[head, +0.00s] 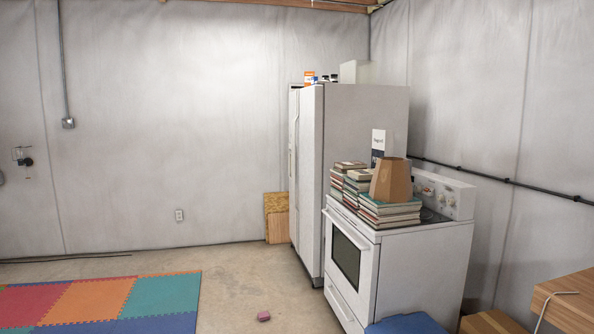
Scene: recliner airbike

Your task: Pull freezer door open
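A tall white fridge-freezer (350,125) stands against the right-hand part of the back wall in the head view. Its front faces left and is seen nearly edge-on, with two narrow upright door faces (308,190). A thin pale handle strip (291,160) shows along the front. I see no wide gap at the doors, but the steep angle hides most of the front. I cannot tell from here which door is the freezer's. My gripper is not in view.
A white stove (420,270) with stacked books (389,212) and a brown box (391,181) stands nearer, beside the fridge. A small pink block (264,316) lies on open concrete floor. Coloured foam mats (160,295) lie left. A wooden table edge (570,300) is at right.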

